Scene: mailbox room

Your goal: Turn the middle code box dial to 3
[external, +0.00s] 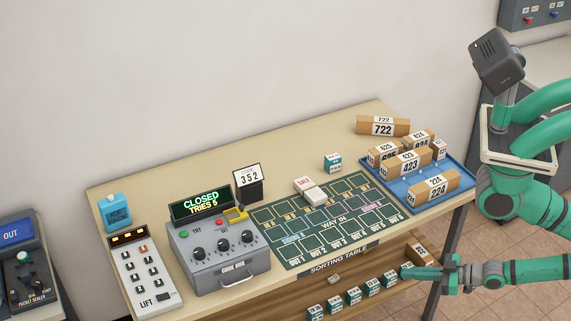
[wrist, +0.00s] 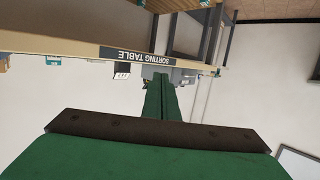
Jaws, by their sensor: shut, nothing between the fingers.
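The grey code box (external: 218,268) stands at the left front of the sorting table. Its screen reads CLOSED, TRIES 5. Three black dials sit in a slanted row on it; the middle dial (external: 223,245) is between the other two. Its setting is too small to read. The dials cannot be made out in the wrist view.
The table edge (wrist: 138,54) appears upside down in the wrist view. A blue tray (external: 440,208) of parcels stands at the right. A lower shelf (external: 290,302) holds several small boxes near my gripper. A LIFT keypad (external: 146,276) stands left of the code box.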

